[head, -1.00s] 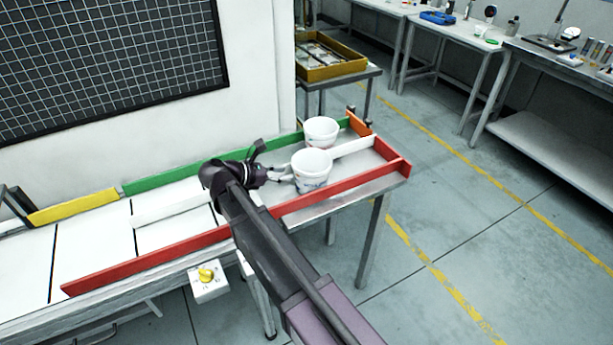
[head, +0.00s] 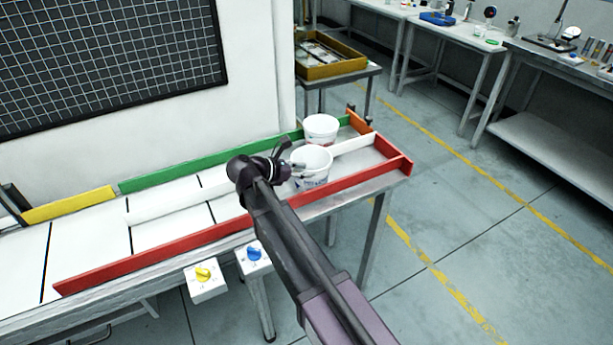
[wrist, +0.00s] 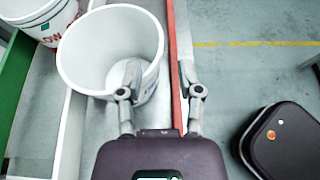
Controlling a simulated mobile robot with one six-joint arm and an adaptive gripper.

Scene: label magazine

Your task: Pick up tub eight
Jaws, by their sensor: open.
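Two white tubs stand on the railed table; no number is readable on either. The nearer tub (head: 311,170), with dark blue lettering, sits in the lane by the red rail. It fills the upper left of the wrist view (wrist: 85,45). The farther tub (head: 320,128) stands in the lane by the green rail; the wrist view shows it with red lettering (wrist: 45,22). My gripper (wrist: 160,72) is open. Its left finger overlaps the nearer tub's front right wall, and its right finger is beside the red rail. I cannot tell whether it touches the tub.
A red rail (head: 150,257) runs along the near edge. A white divider (head: 350,146) separates the lanes, and a green rail (head: 225,162) lies behind. An orange end piece (head: 359,124) closes the far lane. Yellow (head: 203,274) and blue (head: 254,254) knobs sit on the front.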

